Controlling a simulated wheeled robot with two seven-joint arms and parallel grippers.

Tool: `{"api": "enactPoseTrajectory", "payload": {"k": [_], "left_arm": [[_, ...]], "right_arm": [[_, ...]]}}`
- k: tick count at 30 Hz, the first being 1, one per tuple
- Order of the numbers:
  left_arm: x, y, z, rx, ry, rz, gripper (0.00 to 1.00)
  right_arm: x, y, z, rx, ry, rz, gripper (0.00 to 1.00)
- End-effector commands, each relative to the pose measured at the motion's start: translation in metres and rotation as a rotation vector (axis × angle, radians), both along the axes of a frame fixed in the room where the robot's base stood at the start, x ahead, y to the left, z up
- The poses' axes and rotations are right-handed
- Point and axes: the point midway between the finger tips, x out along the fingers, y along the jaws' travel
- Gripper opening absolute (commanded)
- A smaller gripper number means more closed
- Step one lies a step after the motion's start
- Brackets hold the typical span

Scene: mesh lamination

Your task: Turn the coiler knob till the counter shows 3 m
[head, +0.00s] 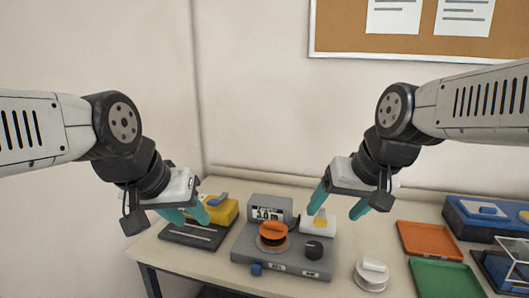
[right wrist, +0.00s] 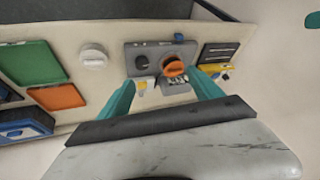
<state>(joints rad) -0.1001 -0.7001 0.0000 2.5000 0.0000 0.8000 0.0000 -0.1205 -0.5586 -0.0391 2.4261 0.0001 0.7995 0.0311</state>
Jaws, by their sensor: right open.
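The grey coiler (head: 240,246) stands on the table with an orange reel (head: 272,232) on top. Its black knob (head: 314,249) is at the right of the coiler; the knob also shows in the right wrist view (right wrist: 141,61). The counter display (head: 267,213) behind the reel appears to read 3.0 m, in small figures. My right gripper (head: 335,212) is open and empty, above and behind the knob, apart from it. My left gripper (head: 187,213) has its fingers apart, left of the coiler near a yellow device, with nothing seen between them.
A yellow device (head: 222,210) on a dark base stands left. A white block with a yellow part (head: 319,222) is behind the knob. A white spool (head: 371,274), orange tray (head: 430,239), green tray (head: 446,278) and blue machine (head: 484,216) are to the right.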

Motion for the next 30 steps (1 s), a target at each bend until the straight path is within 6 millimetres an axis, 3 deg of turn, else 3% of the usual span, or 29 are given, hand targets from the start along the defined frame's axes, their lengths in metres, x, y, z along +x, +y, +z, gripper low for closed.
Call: {"api": "enactPoseTrajectory", "payload": {"k": [3,7,30], "left_arm": [[0.000,0.000,0.000,0.000,0.000,0.000,0.36],[0.000,0.000,0.000,0.000,0.000,0.000,0.36],[0.000,0.000,0.000,0.000,0.000,0.000,0.36]], "right_arm": [[-0.021,0.001,0.003,-0.018,-0.051,0.017,0.75],[-0.030,0.001,0.003,-0.029,-0.073,0.027,0.75],[-0.031,0.001,0.003,-0.029,-0.076,0.027,0.75]]}}
